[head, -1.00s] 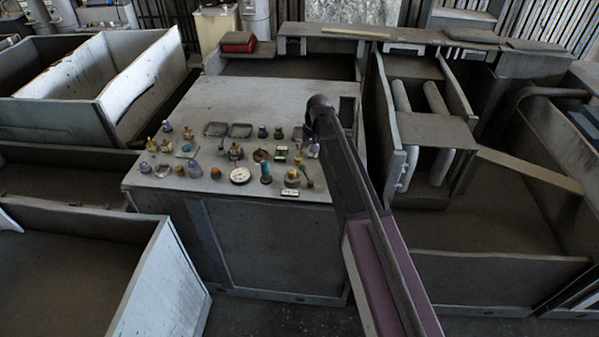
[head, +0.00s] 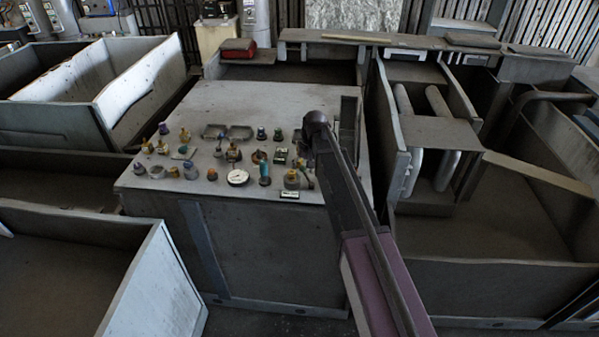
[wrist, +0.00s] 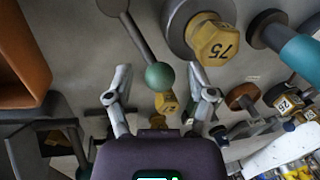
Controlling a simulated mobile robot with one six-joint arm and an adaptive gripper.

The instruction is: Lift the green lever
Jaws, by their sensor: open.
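The green lever shows in the wrist view as a grey rod with a round green ball knob (wrist: 159,76) at its end. My gripper (wrist: 160,83) is open, with one pale grey finger on each side of the knob. The knob appears between the fingertips in the picture; I cannot tell whether it is at their depth or whether either finger touches it. In the head view my arm covers part of the control panel (head: 270,98), and my gripper and the green knob cannot be made out there.
A yellow hexagonal knob marked 75 (wrist: 210,42) is close to the right finger. A teal cylinder (wrist: 300,52) and an orange-brown part (wrist: 22,58) lie further out. The panel's front holds several knobs and a round white gauge (head: 238,177); its rear top is mostly bare.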

